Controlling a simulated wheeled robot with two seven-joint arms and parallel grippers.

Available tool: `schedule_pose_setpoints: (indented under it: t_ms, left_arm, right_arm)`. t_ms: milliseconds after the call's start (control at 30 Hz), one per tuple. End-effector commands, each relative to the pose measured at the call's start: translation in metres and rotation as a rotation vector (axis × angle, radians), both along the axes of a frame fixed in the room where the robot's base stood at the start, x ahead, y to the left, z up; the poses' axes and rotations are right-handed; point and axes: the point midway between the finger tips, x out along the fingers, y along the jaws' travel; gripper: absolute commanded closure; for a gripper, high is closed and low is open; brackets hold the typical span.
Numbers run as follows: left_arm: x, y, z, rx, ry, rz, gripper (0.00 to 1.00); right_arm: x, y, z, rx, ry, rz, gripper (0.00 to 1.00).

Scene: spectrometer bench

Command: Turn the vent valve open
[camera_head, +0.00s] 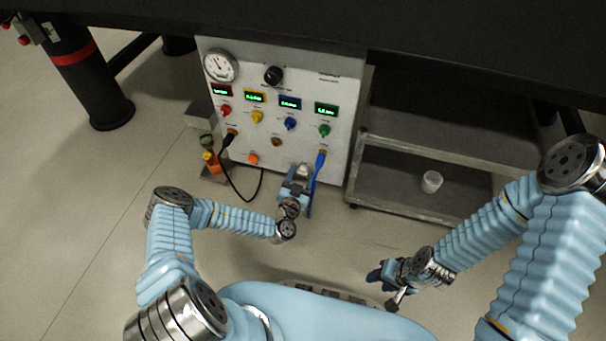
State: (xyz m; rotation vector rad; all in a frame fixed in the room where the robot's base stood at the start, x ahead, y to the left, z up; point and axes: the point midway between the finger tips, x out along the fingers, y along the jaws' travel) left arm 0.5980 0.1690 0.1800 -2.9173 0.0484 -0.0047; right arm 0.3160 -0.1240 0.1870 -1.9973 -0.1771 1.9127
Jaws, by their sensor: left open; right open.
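The white instrument panel (345,75) stands under the dark bench. It carries a round gauge, a black knob (273,75), and red, yellow (257,117), blue (290,124) and green (324,130) knobs under small displays. An orange fitting (252,158) sits low on the panel, and an orange-and-green part (210,158) stands at its left side. The labels are too small to read, so I cannot tell which is the vent valve. My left gripper (303,172) is open before the panel's lower right, beside the blue cable (320,165). My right gripper (378,276) is open, low and away from the panel.
A black cable (232,182) loops from the panel's lower left. A dark bench leg (85,85) is at the left. The floor in front is clear.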

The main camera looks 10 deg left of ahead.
Motion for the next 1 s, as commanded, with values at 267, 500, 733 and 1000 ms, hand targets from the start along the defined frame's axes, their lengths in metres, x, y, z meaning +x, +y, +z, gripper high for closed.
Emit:
schedule_pose_setpoints:
  t_ms: [267, 500, 733, 1000]
  left_arm:
    - [0.000, 0.000, 0.000, 0.000, 0.000, -0.001, 0.61]
    - [0.000, 0.000, 0.000, 0.000, 0.000, -0.001, 0.94]
    - [-0.001, -0.001, 0.001, 0.022, -0.001, -0.001, 0.94]
    - [-0.001, 0.000, 0.002, 0.159, -0.005, 0.000, 0.94]
  right_arm:
    - [0.000, 0.000, 0.000, 0.000, 0.000, 0.000, 0.57]
    - [0.000, 0.000, 0.000, 0.000, 0.000, 0.000, 0.57]
    - [0.000, 0.000, 0.002, 0.000, -0.001, 0.000, 0.57]
    - [0.000, -0.001, 0.013, -0.003, -0.002, -0.002, 0.57]
